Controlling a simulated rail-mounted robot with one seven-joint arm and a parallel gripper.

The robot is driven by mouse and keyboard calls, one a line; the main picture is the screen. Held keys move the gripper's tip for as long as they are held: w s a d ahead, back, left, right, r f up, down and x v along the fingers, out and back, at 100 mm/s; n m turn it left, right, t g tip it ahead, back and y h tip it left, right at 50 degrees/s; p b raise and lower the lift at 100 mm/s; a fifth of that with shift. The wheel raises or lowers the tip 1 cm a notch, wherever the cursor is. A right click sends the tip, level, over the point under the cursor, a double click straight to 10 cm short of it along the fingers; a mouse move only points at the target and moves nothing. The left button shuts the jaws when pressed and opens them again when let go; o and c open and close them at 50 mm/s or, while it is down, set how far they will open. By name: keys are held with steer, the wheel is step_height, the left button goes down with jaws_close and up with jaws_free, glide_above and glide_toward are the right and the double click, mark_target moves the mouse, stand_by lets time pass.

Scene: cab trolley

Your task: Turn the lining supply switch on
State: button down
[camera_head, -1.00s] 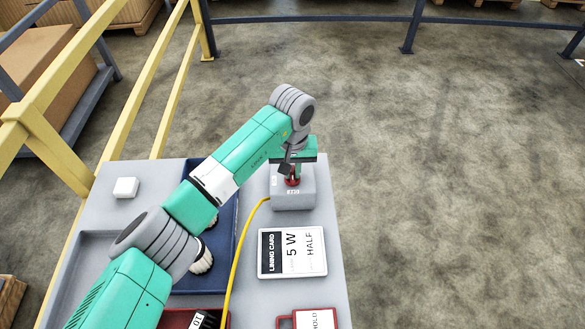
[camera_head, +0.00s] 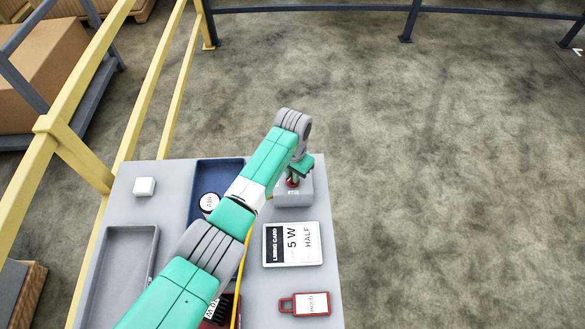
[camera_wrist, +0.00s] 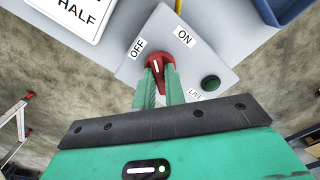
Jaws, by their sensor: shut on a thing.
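The lining supply switch is a grey box (camera_head: 297,197) at the far right of the trolley top; it also fills the middle of the wrist view (camera_wrist: 150,35). Its red knob (camera_wrist: 157,60) has a white line running nearly upright in the picture, and I cannot tell for sure which label it points to. The OFF label (camera_wrist: 137,48) is left of the knob and the ON label (camera_wrist: 184,38) right of it. A dark green lamp (camera_wrist: 210,82) sits beside the LIVE label. My gripper (camera_wrist: 162,75) is shut on the knob; its fingers hide part of it.
The lining card (camera_head: 292,244) lies in front of the box, with a red HOLD tag (camera_head: 303,305) nearer. A blue tray (camera_head: 203,175) with a round white-topped item (camera_head: 210,202) is left. A yellow cable (camera_head: 240,285) runs under my arm. A yellow railing (camera_head: 75,150) borders the left.

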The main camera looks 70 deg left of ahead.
steer(key=m+p, duration=0.1)
steer(key=m, duration=0.4)
steer(key=shift+r, duration=0.1)
steer(key=shift+m, duration=2.5)
steer(key=shift+w+p, duration=0.1)
steer(key=shift+p, duration=0.2)
steer(key=c, duration=1.5)
jaws_free()
steer(key=shift+o, duration=0.2)
step_height(320, 180, up, 8)
steer(key=shift+f+p, duration=0.1)
steer(key=shift+p, duration=0.95)
